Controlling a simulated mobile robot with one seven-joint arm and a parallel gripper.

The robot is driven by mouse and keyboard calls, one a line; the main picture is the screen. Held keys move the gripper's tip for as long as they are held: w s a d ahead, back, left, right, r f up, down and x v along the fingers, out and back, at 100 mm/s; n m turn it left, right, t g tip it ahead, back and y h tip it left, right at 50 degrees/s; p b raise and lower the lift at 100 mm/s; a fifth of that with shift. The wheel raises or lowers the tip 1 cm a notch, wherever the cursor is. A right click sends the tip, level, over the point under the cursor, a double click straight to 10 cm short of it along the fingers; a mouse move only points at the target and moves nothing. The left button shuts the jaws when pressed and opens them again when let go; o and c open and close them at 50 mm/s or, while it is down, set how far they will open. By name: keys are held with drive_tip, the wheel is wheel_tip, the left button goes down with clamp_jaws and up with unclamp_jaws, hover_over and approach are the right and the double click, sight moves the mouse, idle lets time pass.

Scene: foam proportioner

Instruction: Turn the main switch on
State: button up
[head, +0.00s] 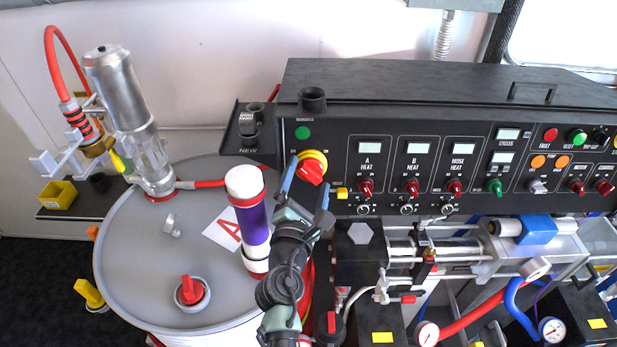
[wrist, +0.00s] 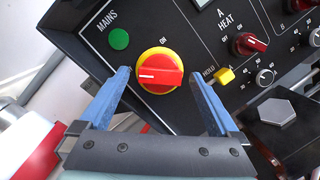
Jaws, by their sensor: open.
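The main switch (head: 313,168) is a red rotary knob on a yellow round base at the left end of the black control panel. It also shows in the wrist view (wrist: 159,76), below the green MAINS lamp (wrist: 119,39). A white line on the knob lies across the picture there, pointing left, while the ON mark is above the knob. My gripper (head: 306,180) is in front of the switch. In the wrist view its blue fingers (wrist: 161,88) are open, one on each side of the knob, with visible gaps. I cannot tell how far the fingertips are from the panel.
The control panel (head: 450,150) carries several smaller red knobs to the right. A yellow button (wrist: 224,76) is close to the right finger. A grey drum (head: 140,250) with a white and purple cylinder (head: 250,215) stands left of my arm. Hoses and gauges fill the lower right.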

drive_tip(key=shift+w, duration=0.3)
drive_tip(key=c, duration=1.4)
drive_tip(key=shift+o, duration=0.2)
